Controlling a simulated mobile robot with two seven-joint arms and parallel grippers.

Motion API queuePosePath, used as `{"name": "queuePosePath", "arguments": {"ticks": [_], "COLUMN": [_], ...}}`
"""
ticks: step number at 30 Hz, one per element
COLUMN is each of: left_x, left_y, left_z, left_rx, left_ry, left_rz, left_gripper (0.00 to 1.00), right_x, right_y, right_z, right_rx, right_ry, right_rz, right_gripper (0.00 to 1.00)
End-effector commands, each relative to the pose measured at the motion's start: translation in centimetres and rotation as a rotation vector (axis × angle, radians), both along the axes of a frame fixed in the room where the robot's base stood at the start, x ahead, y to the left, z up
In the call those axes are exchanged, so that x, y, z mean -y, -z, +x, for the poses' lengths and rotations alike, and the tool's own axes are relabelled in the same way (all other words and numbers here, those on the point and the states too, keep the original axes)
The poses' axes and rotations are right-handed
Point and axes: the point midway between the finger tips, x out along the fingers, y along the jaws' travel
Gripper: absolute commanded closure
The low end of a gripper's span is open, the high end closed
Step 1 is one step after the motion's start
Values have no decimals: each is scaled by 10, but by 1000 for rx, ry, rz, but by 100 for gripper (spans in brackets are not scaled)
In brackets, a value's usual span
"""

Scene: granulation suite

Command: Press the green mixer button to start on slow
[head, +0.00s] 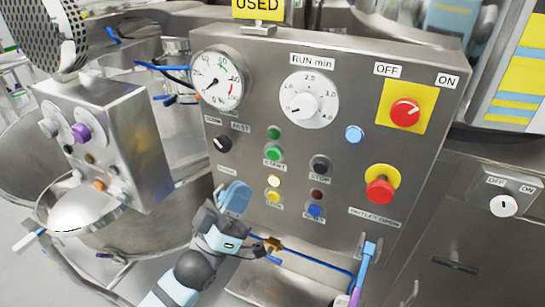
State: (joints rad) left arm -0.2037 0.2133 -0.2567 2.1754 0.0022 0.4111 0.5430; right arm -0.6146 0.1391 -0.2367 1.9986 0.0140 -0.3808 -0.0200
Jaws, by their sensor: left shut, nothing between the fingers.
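The steel control panel (330,205) faces me. The green button (274,154) sits left of its middle, above a label that seems to read START. A green lamp or button (273,132) is just above it. A black selector knob (222,144) is to the left, under small labels, one reading FAST; I cannot tell its setting clearly. My left gripper (262,248) is shut and empty near the panel's lower left edge, below and apart from the green button. My right gripper is not in view.
Near the green button are a black STOP button (320,165), a yellow button (273,195) and a blue button (315,211). A red mushroom button (380,189) and a red rotary switch (405,112) are at right. A steel bowl (120,240) and smaller control box (105,140) stand left.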

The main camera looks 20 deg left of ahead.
Motion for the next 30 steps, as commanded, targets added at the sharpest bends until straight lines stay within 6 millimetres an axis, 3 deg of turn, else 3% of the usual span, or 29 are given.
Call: {"name": "queuePosePath", "arguments": {"ticks": [8, 21, 30], "left_x": [1, 8, 11], "left_y": [1, 1, 0], "left_z": [8, 67, 86], "left_rx": [0, -1, -2], "left_ry": [-1, -1, -1], "left_rz": [0, 1, 1], "left_gripper": [100, 100, 100], "right_x": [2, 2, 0], "right_y": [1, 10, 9], "right_z": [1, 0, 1], "right_rx": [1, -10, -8], "right_ry": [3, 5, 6], "right_rz": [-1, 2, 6], "right_gripper": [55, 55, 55]}}
